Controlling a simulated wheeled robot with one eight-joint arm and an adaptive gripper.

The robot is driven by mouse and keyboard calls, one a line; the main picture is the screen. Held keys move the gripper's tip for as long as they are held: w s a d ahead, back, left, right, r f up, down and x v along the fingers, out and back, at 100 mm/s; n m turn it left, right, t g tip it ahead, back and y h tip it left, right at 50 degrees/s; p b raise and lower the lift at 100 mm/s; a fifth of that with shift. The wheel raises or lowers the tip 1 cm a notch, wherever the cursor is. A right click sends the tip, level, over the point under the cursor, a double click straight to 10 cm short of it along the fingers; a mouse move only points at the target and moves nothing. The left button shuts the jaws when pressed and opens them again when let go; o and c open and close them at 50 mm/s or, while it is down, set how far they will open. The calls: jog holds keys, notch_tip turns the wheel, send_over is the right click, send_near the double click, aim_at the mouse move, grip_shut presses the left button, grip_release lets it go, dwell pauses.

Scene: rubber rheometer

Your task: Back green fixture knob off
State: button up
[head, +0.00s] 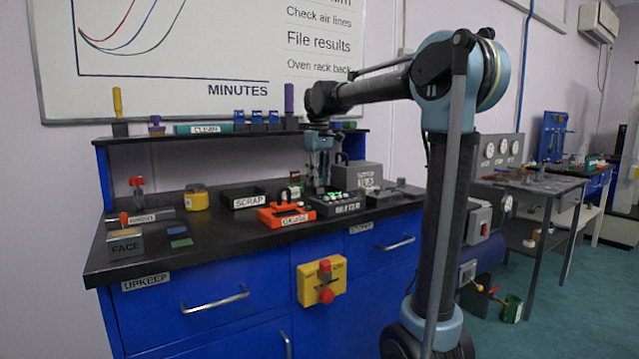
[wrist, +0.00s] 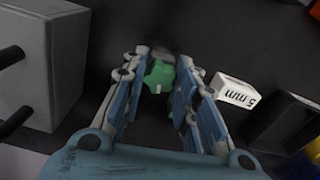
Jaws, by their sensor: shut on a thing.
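The green knob (wrist: 160,76) shows in the wrist view between the two fingertips of my gripper (wrist: 164,66). It has lobed edges and a small white mark. The fingers are closed in on it from both sides. A grey part shows just beyond the knob, partly hidden by the fingers. In the head view my gripper (head: 321,182) points down over the back of the black bench, behind the LITTER tray. The knob cannot be made out clearly there.
A white block marked 5 mm (wrist: 236,91) lies close right of my fingers; a grey box (wrist: 42,62) stands left. The orange GAUGE tray (head: 285,216) and black LITTER tray (head: 345,209) are near my gripper. The SCRAP tray (head: 244,197) stands farther left.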

jog(key=n, duration=0.3)
dwell(0.4)
jog(key=shift+n, duration=0.8)
jog(key=n, duration=0.3)
jog(key=shift+n, duration=0.4)
jog(key=n, duration=0.4)
jog(key=shift+w, duration=0.1)
jog(key=n, duration=0.4)
jog(key=shift+n, duration=0.3)
